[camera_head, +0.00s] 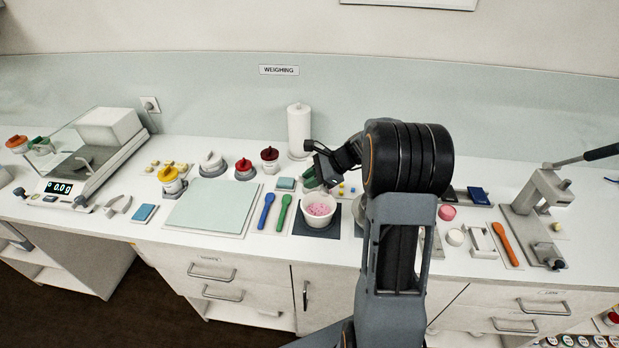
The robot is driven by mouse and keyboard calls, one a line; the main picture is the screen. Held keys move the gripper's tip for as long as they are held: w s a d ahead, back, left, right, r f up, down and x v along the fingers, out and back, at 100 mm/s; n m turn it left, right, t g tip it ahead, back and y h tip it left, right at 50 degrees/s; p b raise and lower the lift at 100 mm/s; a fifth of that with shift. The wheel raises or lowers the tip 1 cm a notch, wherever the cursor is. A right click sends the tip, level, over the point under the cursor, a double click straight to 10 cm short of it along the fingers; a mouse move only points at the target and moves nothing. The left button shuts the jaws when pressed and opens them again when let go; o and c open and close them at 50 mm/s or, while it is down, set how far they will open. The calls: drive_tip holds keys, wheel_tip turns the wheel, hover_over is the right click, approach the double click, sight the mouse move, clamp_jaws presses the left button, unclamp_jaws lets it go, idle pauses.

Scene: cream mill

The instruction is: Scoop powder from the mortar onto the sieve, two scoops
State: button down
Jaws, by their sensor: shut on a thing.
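The mortar (309,221) is a white bowl with pink powder (319,209) in it, standing on a dark square mat in the middle of the bench. My gripper (322,178) is above and just behind the mortar, small and dark in this view. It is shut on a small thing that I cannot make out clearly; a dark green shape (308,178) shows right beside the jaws. A pale round rim (357,217) shows right of the mortar, mostly hidden behind my arm; I cannot tell if it is the sieve.
Blue (266,211) and green (283,212) spoons lie left of the mortar. A pale green board (212,206) lies further left, with a scale (68,186) beyond. A paper roll (299,131) stands behind. An orange spoon (506,244) and a lever press (545,205) are at right.

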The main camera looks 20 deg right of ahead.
drive_tip(key=shift+a+f+b, duration=0.1)
drive_tip(key=shift+f+b, duration=3)
drive_tip(key=shift+f, duration=1.3)
drive_tip(key=shift+s+f, duration=0.1)
drive_tip(key=shift+f, duration=0.3)
drive_tip(key=shift+r, duration=0.1)
drive_tip(key=shift+r+p, duration=3.25)
drive_tip(key=shift+r, duration=1.1)
drive_tip(key=c, duration=1.6)
unclamp_jaws()
clamp_jaws()
